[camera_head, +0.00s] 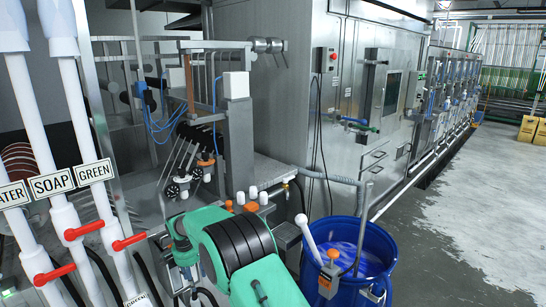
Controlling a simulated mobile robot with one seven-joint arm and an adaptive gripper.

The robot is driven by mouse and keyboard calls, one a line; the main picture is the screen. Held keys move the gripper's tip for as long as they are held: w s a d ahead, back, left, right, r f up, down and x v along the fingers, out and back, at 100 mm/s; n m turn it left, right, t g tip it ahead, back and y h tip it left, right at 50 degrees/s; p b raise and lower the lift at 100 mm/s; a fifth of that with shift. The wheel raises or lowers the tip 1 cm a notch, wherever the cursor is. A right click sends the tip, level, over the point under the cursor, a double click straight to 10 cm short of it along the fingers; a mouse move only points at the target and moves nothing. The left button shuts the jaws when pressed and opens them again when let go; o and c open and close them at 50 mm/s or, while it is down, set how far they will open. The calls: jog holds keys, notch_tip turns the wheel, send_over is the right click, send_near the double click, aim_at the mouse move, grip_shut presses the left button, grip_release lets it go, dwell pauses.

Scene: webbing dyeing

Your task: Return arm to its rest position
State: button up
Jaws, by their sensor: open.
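No rest position can be made out here. A blue barrel (375,255) with bluish liquid stands on the floor at the lower middle. A white rod-like handle (308,238) slants up at its left rim. An orange and grey fitting (328,280) sits by the handle, at the barrel's near left side.
White pipes with red valve levers (85,229) and labels reading SOAP and GREEN stand left. A long steel machine (262,110) runs backward. Yellow boxes (530,129) stand far right. The wet floor (470,215) is clear.

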jog(key=s+d+r+n+p, duration=0.1)
jog(key=s+d+r, duration=0.1)
jog(key=d+r, duration=0.75)
jog(key=s+d+r, duration=0.1)
jog(key=d+r, duration=0.5)
jog(key=r, duration=0.7)
jog(key=s+d+r+t+p, duration=0.1)
jog(key=s+d+r, duration=0.4)
jog(key=d+r, duration=0.25)
jog(key=s+d+r+t, duration=0.1)
jog(key=s+d+r, duration=0.3)
jog(key=d+r, duration=0.35)
jog(key=s+d+r+n+t+p, duration=0.1)
jog(key=s+d+r, duration=0.3)
jog(key=s+d, duration=0.65)
jog(key=s+d+r+n+p, duration=0.15)
jog(key=s+d+r, duration=0.25)
jog(key=s+d, duration=0.65)
jog(key=s+d+f+t+p, duration=0.1)
jog(key=s+d+p, duration=0.1)
jog(key=s, duration=1.3)
jog(key=shift+s+d+f, duration=0.35)
jog(key=shift+d+f, duration=0.05)
jog(key=shift+d, duration=0.05)
notch_tip(320, 180, down, 5)
jog(key=b, duration=0.5)
